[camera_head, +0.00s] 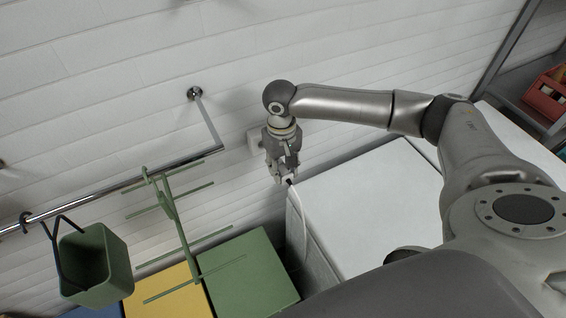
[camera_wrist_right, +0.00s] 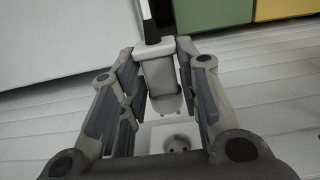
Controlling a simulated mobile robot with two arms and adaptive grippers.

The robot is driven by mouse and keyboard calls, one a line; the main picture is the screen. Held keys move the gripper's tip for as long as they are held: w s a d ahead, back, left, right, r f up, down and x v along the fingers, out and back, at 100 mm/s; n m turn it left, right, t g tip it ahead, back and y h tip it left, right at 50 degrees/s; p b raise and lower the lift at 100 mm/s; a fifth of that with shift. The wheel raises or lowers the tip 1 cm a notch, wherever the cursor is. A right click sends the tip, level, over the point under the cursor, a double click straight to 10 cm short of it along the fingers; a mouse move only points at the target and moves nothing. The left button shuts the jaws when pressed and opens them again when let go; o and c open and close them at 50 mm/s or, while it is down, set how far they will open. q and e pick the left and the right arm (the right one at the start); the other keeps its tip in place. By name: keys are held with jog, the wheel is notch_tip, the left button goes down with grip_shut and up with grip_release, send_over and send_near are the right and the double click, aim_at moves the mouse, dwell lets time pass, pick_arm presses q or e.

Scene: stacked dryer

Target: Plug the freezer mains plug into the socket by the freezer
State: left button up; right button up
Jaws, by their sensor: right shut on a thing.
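My right gripper (camera_head: 283,176) is shut on the freezer mains plug (camera_wrist_right: 158,74), a pale grey block between the fingers in the right wrist view. A dark sleeve and white cable (camera_wrist_right: 148,22) run from the plug's far end; the cable (camera_head: 296,196) also shows in the head view, at the freezer's edge. A pale wall socket (camera_wrist_right: 177,144) with a round recess shows in the wrist view, nearer the palm and apart from the plug. In the head view its plate (camera_head: 254,138) is partly behind the gripper. My left gripper is not in view.
The white freezer (camera_head: 370,205) stands right below the gripper, close to the tiled wall. Green (camera_head: 250,275) and yellow (camera_head: 172,290) boxes stand left of it. A wall rail (camera_head: 110,188) carries a green bucket (camera_head: 98,265) and a green rack (camera_head: 175,215).

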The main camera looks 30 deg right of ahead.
jog(key=shift+w, duration=1)
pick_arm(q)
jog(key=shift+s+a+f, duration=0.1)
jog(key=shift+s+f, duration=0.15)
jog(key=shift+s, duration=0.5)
pick_arm(e)
jog(key=shift+w+d, duration=0.15)
jog(key=shift+w, duration=1.75)
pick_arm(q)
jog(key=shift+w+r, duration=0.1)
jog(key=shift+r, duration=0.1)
pick_arm(e)
jog(key=shift+w, duration=0.3)
jog(key=shift+w+d, duration=0.1)
jog(key=shift+w, duration=0.2)
jog(key=shift+w+r, duration=0.1)
jog(key=shift+w, duration=0.8)
jog(key=o, duration=1.1)
jog(key=shift+d, duration=0.1)
